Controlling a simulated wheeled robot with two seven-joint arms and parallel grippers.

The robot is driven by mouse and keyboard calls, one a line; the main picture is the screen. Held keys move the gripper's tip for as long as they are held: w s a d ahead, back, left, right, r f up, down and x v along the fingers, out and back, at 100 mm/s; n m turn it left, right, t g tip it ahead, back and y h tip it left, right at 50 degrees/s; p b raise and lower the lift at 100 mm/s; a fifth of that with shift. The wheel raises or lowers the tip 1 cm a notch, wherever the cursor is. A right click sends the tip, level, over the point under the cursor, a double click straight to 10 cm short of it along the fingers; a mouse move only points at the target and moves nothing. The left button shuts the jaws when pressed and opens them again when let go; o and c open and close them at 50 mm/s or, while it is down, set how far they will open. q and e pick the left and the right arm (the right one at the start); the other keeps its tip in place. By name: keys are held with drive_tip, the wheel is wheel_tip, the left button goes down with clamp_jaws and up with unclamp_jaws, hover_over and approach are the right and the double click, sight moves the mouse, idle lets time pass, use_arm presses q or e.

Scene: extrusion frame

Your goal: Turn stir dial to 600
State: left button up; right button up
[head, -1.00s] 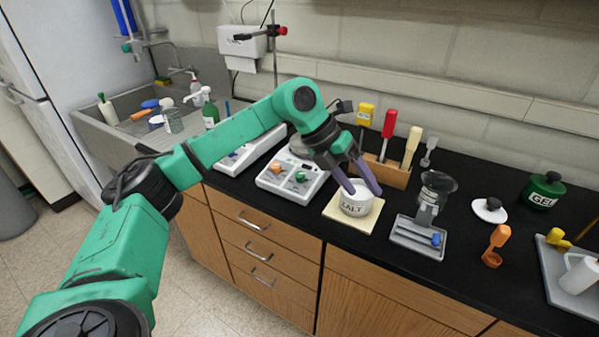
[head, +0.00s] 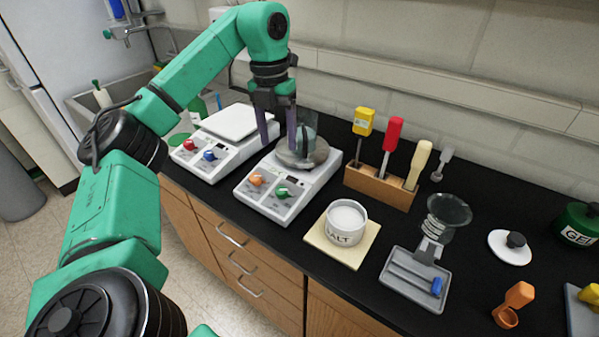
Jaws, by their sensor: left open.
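Two white hotplate-like devices stand on the black bench. The right device (head: 285,207) has an orange dial (head: 257,179) and a green dial (head: 283,192) on its front panel, and a round grey plate on top with a glass beaker (head: 307,135). The left device (head: 238,148) has a red dial (head: 189,145), a blue dial (head: 210,156) and a square white top. Dial labels and settings are too small to read. My left gripper (head: 277,146) is open and empty, fingers pointing down, appearing just left of the beaker and above the dials in the picture. My right gripper is not in view.
A grey tray (head: 398,276), a white lid (head: 510,250) and an orange scoop (head: 514,304) lie to the right.

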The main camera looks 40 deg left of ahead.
use_arm(q)
drive_tip(key=b, duration=0.4)
hover_over(281, 189)
drive_tip(key=s, duration=0.1)
drive_tip(key=f, duration=0.5)
drive_tip(key=shift+a+f, duration=0.25)
drive_tip(key=shift+f, duration=0.1)
drive_tip(key=f, duration=0.2)
drive_tip(key=f+p, duration=0.1)
drive_tip(key=f, duration=0.1)
drive_tip(key=shift+w+d, duration=0.1)
drive_tip(key=shift+w, duration=0.3)
drive_tip(key=f+p, duration=0.1)
drive_tip(key=f, duration=0.2)
drive_tip(key=shift+w+f, duration=0.15)
drive_tip(key=shift+w, duration=0.05)
drive_tip(key=shift+s+d+f, duration=0.1)
drive_tip(key=shift+f, duration=0.4)
clamp_jaws()
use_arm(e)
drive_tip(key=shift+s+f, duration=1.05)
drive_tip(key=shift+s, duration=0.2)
